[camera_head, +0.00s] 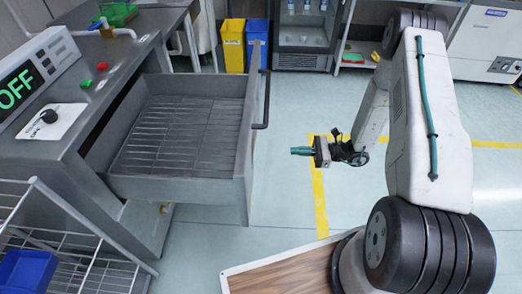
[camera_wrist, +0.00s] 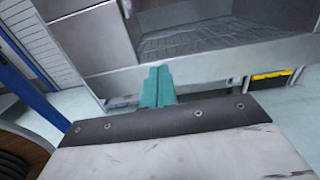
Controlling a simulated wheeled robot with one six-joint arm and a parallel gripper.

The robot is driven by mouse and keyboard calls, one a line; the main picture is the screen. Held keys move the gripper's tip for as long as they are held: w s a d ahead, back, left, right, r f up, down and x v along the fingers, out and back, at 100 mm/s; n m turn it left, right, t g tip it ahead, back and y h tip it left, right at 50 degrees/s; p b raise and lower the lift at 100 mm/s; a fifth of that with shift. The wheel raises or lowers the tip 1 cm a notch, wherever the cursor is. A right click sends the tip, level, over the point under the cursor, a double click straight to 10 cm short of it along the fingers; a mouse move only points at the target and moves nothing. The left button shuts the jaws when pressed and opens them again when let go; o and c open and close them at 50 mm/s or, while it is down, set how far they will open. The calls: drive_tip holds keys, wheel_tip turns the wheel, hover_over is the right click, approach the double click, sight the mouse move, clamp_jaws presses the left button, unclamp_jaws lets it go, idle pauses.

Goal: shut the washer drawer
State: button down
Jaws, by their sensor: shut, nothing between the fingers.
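The washer drawer (camera_head: 245,140) is a grey metal drawer pulled out of the washer (camera_head: 95,110). A wire rack (camera_head: 175,130) lies inside it, and a dark bar handle (camera_head: 266,100) runs along its front. My gripper (camera_head: 296,151) has teal fingers and is shut and empty. It is in the open air to the right of the drawer front, apart from it and pointing at it. In the wrist view my shut fingers (camera_wrist: 157,86) appear in front of the drawer, whose rack (camera_wrist: 185,40) shows beyond them.
A wire shelf (camera_head: 75,250) with a blue bin (camera_head: 27,270) stands at the lower left. Yellow (camera_head: 232,45) and blue (camera_head: 257,42) bins stand behind.

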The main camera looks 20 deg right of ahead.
drive_tip(key=x, duration=1.4)
drive_tip(key=shift+f, duration=0.2)
drive_tip(key=shift+w, duration=0.15)
